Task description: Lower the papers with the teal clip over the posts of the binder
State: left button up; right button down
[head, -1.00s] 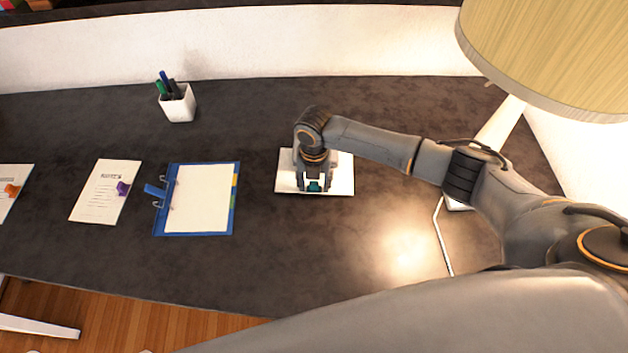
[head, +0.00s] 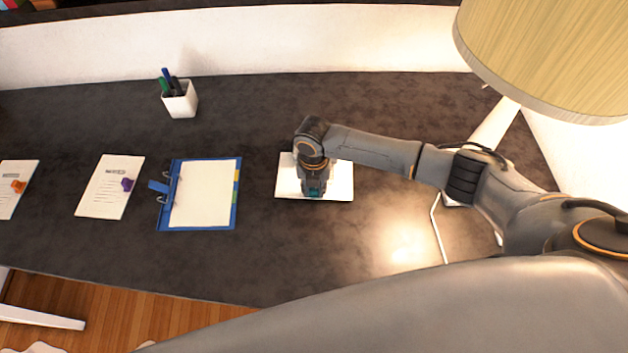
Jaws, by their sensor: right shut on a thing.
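The white papers with the teal clip (head: 342,182) lie at the middle of the dark desk, partly hidden under my right gripper. My right gripper (head: 315,194) points down at their near edge and is shut on the teal clip, of which only a bit shows. The blue binder (head: 237,192) lies open to the left of the papers, with a white sheet stack and coloured tabs on its right side. Its metal posts (head: 164,190) stand along its left side, and a blue lever sticks out there. My left gripper is not in view.
Papers with a purple clip (head: 107,190) lie left of the binder, and papers with an orange clip (head: 14,195) at the far left. A white pen cup (head: 181,101) stands behind the binder. A lamp (head: 545,50) is at the right. Desk between binder and papers is clear.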

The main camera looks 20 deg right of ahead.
jog(key=shift+s+a+p, duration=0.35)
jog(key=shift+s+p, duration=0.2)
jog(key=shift+s, duration=0.3)
jog(key=shift+s+a+p, duration=0.3)
jog(key=shift+s+p, duration=0.3)
jog(key=shift+s, duration=0.3)
jog(key=shift+s+a+p, duration=0.35)
jog(key=shift+s+p, duration=0.2)
jog(key=shift+s, duration=0.3)
jog(key=c, duration=1.1)
grip_release()
jog(key=shift+o, duration=0.2)
notch_tip(320, 180, up, 12)
